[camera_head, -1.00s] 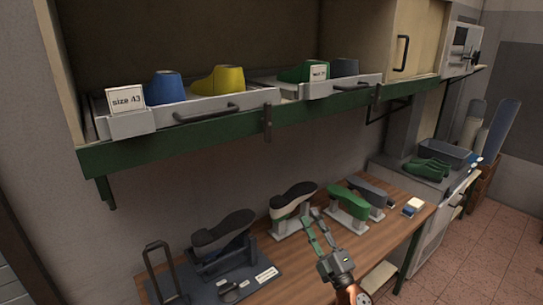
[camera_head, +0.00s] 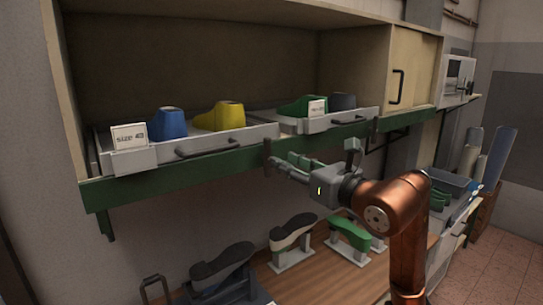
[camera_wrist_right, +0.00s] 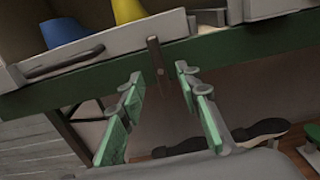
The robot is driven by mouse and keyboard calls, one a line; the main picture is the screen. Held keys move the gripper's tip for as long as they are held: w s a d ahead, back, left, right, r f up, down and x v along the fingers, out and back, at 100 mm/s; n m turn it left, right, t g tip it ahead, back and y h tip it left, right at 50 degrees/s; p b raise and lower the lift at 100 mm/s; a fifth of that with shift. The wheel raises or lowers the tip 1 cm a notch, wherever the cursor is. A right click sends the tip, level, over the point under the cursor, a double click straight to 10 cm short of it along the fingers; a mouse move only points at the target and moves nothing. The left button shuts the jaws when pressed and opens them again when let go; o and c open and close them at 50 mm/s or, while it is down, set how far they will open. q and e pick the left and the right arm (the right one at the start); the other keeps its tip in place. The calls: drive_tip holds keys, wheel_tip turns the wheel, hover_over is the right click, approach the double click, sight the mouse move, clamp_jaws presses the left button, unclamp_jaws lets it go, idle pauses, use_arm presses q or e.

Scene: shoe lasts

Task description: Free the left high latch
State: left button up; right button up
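The left high latch (camera_head: 267,153) is a dark upright bar on the green front rail (camera_head: 190,170) of the upper shelf, near the gap between the two trays. In the right wrist view the latch (camera_wrist_right: 156,62) stands vertical just beyond my fingertips, roughly midway between them. My right gripper (camera_head: 276,164) has green-padded fingers and points left at the latch in the head view. In the right wrist view my right gripper (camera_wrist_right: 158,75) is open and empty. I cannot tell whether a finger touches the latch. My left gripper is out of view.
A left tray (camera_head: 195,148) labelled size 43 holds blue (camera_head: 168,122) and yellow (camera_head: 222,116) lasts. A right tray (camera_head: 345,121) holds green and grey ones. Below, several shoe forms stand on the wooden bench (camera_head: 320,272). Space in front of the rail is free apart from my arm.

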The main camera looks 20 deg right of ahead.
sight(270, 155)
drive_tip(key=x, duration=0.6)
drive_tip(key=shift+w+a+f+p, duration=0.1)
drive_tip(key=shift+w+a+p, duration=0.1)
drive_tip(key=shift+p, duration=0.1)
drive_tip(key=shift+c, duration=0.7)
clamp_jaws()
